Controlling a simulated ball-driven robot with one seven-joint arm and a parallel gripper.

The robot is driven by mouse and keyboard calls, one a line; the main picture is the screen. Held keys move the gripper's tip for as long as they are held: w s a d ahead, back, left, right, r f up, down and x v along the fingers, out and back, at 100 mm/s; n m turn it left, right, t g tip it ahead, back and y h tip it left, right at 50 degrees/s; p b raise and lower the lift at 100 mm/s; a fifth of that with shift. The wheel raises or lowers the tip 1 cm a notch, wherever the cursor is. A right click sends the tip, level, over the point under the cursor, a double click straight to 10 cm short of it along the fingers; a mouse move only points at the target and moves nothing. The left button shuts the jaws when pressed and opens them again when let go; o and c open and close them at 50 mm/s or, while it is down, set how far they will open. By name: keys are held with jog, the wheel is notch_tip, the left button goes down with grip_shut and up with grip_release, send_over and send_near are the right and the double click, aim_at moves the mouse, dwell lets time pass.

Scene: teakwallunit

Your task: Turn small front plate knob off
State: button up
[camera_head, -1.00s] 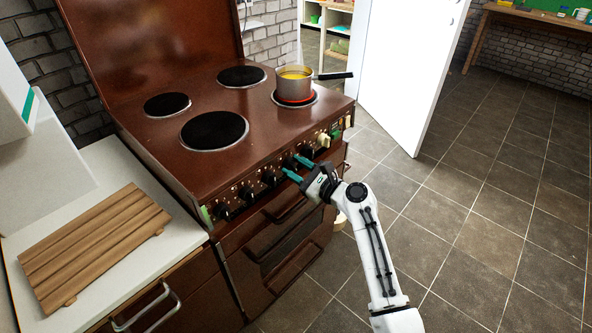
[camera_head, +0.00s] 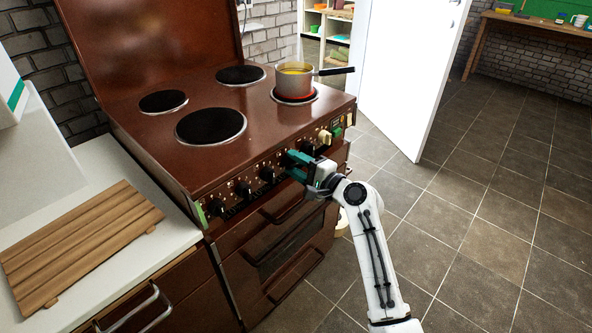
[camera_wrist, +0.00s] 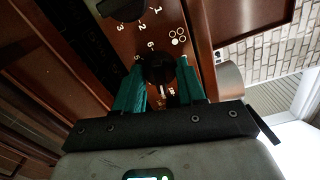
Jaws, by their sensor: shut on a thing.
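The brown stove (camera_head: 255,130) has a row of black knobs along its front panel. My gripper (camera_head: 296,165) is at the right part of this row, its teal fingers against the panel. In the wrist view, the fingers (camera_wrist: 160,82) stand on both sides of a round black knob (camera_wrist: 158,68) and are shut on it. Numbers and a symbol of small circles are printed around this knob. The small front right plate (camera_head: 294,95) glows red under a pot (camera_head: 295,80) with yellow contents.
Another black knob (camera_wrist: 122,8) sits beside the held one. An oven door handle (camera_head: 285,208) is below. A white door (camera_head: 410,75) stands open behind; the tiled floor at right is clear.

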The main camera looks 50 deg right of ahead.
jog(key=n+b, duration=1.3)
jog(key=n, duration=0.7)
jog(key=shift+f+b, duration=0.2)
jog(key=shift+b, duration=0.15)
jog(key=shift+n, duration=0.3)
jog(key=o, duration=1.1)
jog(key=shift+r, duration=0.15)
jog(key=shift+c, duration=0.2)
jog(key=s+p, duration=0.1)
jog(key=s, duration=1)
jog(key=shift+d+p, duration=0.15)
jog(key=shift+p, duration=0.15)
jog(key=shift+w, duration=0.1)
